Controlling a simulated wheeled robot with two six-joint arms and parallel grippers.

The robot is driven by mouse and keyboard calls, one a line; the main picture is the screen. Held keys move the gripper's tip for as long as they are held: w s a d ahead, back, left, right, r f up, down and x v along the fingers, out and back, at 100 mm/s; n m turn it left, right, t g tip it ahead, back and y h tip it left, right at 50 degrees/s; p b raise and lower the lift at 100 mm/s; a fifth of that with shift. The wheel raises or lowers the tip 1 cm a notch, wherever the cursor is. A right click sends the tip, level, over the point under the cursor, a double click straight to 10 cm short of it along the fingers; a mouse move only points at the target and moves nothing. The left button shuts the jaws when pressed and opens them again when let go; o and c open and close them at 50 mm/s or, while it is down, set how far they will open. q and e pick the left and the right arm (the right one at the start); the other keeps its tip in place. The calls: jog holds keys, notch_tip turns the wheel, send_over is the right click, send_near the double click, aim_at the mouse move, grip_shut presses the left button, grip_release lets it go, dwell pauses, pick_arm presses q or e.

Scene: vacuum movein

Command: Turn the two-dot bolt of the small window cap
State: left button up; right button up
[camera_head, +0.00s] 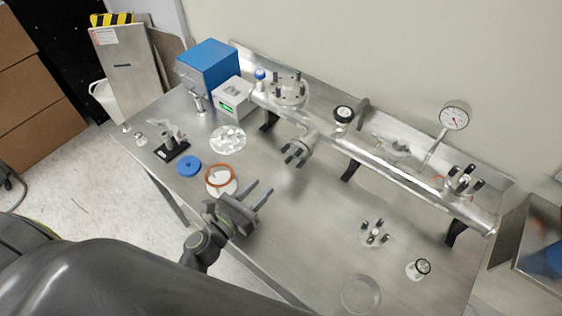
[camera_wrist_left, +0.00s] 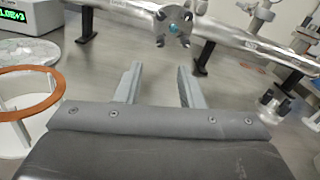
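A small flanged cap (camera_head: 298,153) with several dark bolts sits on the short side port of the steel tube (camera_head: 372,160). In the left wrist view the cap (camera_wrist_left: 173,27) faces me, with a teal centre and bolts around it. Dots on the bolts are too small to make out, so I cannot tell which is the two-dot bolt. My left gripper (camera_head: 260,193) is open and empty above the table, in front of the cap and apart from it. In the left wrist view its fingers (camera_wrist_left: 158,75) point towards the cap. My right gripper is not in view.
The steel table (camera_head: 310,225) holds a copper ring (camera_head: 220,167), a blue disc (camera_head: 190,165), a bolted flange (camera_head: 375,240) and a small round part (camera_head: 418,270). A gauge (camera_head: 453,117) rises from the tube. A blue box (camera_head: 208,62) stands at back left. The table centre is clear.

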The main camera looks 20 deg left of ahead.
aim_at(285, 163)
pick_arm(q)
jog(key=p+x, duration=0.1)
jog(key=x, duration=0.8)
jog(key=shift+w+d, duration=0.15)
jog(key=shift+w, duration=0.05)
grip_shut()
